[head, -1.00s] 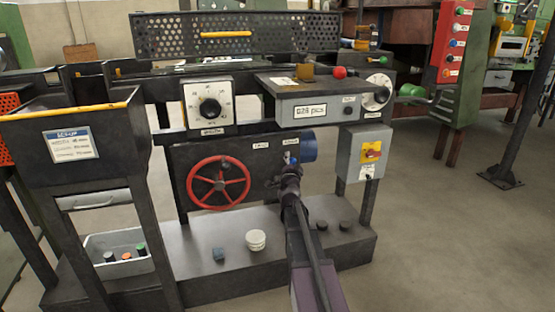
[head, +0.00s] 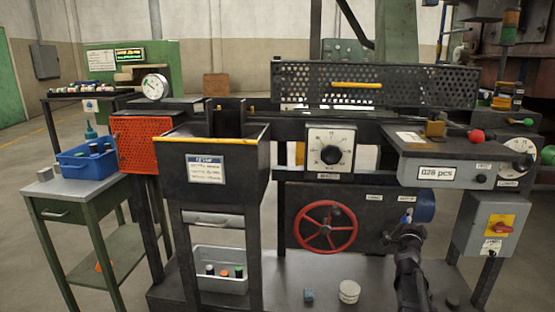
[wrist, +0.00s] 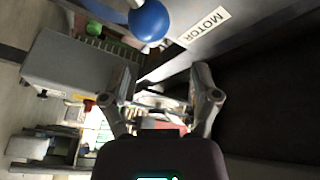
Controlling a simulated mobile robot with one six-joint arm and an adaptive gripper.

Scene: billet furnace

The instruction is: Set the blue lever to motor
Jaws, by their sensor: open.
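The blue lever's round knob (wrist: 148,20) is at the top of the wrist view, close beside the white MOTOR label (wrist: 205,27) on a grey panel. In the head view the lever (head: 407,217) is a small blue spot at the right of the dark panel, under two small white labels too small to read. My gripper (wrist: 160,88) is open, with nothing between its fingers; the knob lies beyond and above the fingertips in the wrist view, apart from them. In the head view my gripper (head: 405,236) is just below the lever and partly hides that area.
A red handwheel (head: 325,227) is left of the lever and a blue cylinder (head: 425,206) is right of it. A grey switch box (head: 484,224) stands farther right. A blue block (head: 309,296) and a white round container (head: 349,291) sit on the base below.

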